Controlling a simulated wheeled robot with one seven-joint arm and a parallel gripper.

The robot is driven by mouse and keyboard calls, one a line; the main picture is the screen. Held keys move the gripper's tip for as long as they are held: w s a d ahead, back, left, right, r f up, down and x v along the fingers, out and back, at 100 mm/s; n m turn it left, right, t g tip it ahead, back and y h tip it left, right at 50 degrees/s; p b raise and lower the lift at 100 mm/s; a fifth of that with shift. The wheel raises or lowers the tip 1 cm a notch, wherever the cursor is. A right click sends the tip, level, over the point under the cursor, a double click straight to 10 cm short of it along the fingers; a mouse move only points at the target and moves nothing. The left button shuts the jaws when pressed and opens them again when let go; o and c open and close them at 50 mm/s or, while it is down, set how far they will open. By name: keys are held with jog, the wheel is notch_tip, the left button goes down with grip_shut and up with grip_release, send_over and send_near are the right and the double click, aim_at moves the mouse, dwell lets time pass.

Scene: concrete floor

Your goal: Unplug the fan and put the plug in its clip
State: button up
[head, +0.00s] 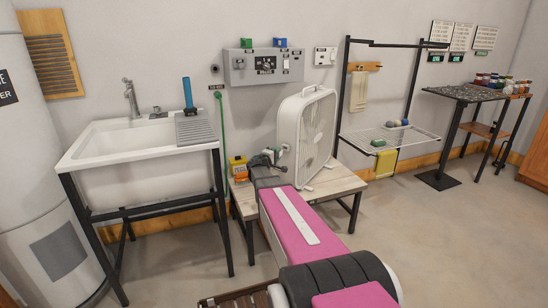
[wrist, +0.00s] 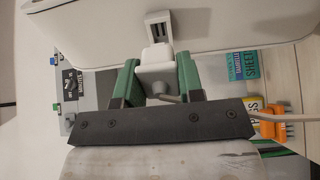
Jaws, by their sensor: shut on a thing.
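The white box fan (head: 312,135) stands upright on a low wooden bench; its side fills the top of the wrist view (wrist: 230,25). A small white slotted bracket, which looks like the clip (wrist: 159,27), sticks out from the fan. My gripper (head: 279,158) is beside the fan's left side. Its green fingers are shut on the white plug (wrist: 156,70) in the wrist view. The plug lines up with the bracket and overlaps it in the picture; I cannot tell whether it is seated. In the head view my gripper mostly hides the plug.
A grey wall panel (head: 264,67) hangs behind. The sink (head: 140,140) is at left, a wire rack (head: 390,137) at right. In the wrist view, a pale cord (wrist: 290,117) runs at right.

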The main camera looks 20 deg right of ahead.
jog(key=shift+x, duration=0.8)
jog(key=shift+x, duration=1.45)
dwell(0.9)
jog(key=o, duration=1.1)
jog(key=v, duration=1)
jog(key=shift+s+a, duration=0.25)
jog(key=shift+a, duration=0.05)
